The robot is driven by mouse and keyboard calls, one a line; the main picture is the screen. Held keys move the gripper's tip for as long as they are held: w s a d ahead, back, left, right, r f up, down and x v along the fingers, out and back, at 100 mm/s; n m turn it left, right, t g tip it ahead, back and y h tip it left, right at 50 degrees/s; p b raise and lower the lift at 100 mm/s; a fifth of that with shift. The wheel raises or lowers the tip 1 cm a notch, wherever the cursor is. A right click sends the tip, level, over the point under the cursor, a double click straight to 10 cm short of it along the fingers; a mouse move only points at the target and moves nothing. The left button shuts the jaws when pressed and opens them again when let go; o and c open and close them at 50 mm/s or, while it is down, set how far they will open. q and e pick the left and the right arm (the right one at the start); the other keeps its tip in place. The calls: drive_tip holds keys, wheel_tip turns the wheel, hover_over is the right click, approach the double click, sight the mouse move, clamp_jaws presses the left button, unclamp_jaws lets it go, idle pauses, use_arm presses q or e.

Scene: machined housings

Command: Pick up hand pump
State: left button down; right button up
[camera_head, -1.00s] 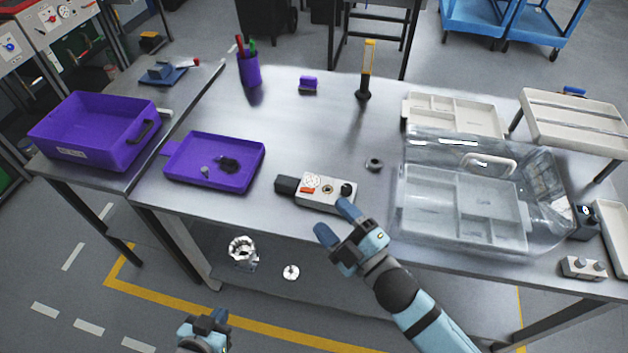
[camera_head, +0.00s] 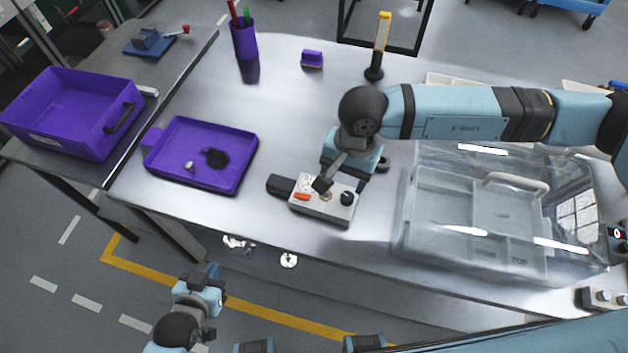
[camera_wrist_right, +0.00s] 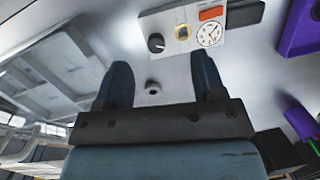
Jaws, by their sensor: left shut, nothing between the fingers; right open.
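The hand pump appears to be the light grey block (camera_head: 335,208) with a round gauge, orange-red switch, dark knob and black end piece, lying near the front edge of the table. In the right wrist view it (camera_wrist_right: 185,33) is at the top, beyond the fingertips. My right gripper (camera_head: 345,183) hangs over its rear side, pointing down and partly hiding it. In the right wrist view my right gripper (camera_wrist_right: 163,75) is open, with no pump between its fingers. My left gripper (camera_head: 212,272) is shut and empty in front of the table, away from the pump.
A small grey ring (camera_head: 383,163) lies beside my right gripper. A clear-covered case (camera_head: 480,205) stands right of the pump. A purple tray (camera_head: 232,182) with small parts is left. A purple cup (camera_head: 243,40) and yellow-topped stand (camera_head: 375,72) are behind. The table's middle is mostly clear.

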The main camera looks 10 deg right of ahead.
drive_tip(key=w+d+t+h, duration=0.1)
drive_tip(key=w+d, duration=0.2)
drive_tip(key=p, duration=0.2)
hover_over(347, 196)
drive_tip(key=shift+n, duration=0.4)
drive_tip(key=f, duration=0.7)
drive_tip(key=shift+w+d+f, duration=0.1)
drive_tip(key=shift+d+f, duration=0.1)
wheel_tip(347, 196, down, 5)
drive_tip(key=shift+a+r+p, duration=0.15)
drive_tip(key=shift+r+p, duration=0.05)
drive_tip(key=shift+p, duration=0.7)
drive_tip(key=shift+f, duration=0.6)
clamp_jaws()
drive_tip(key=shift+r, duration=0.1)
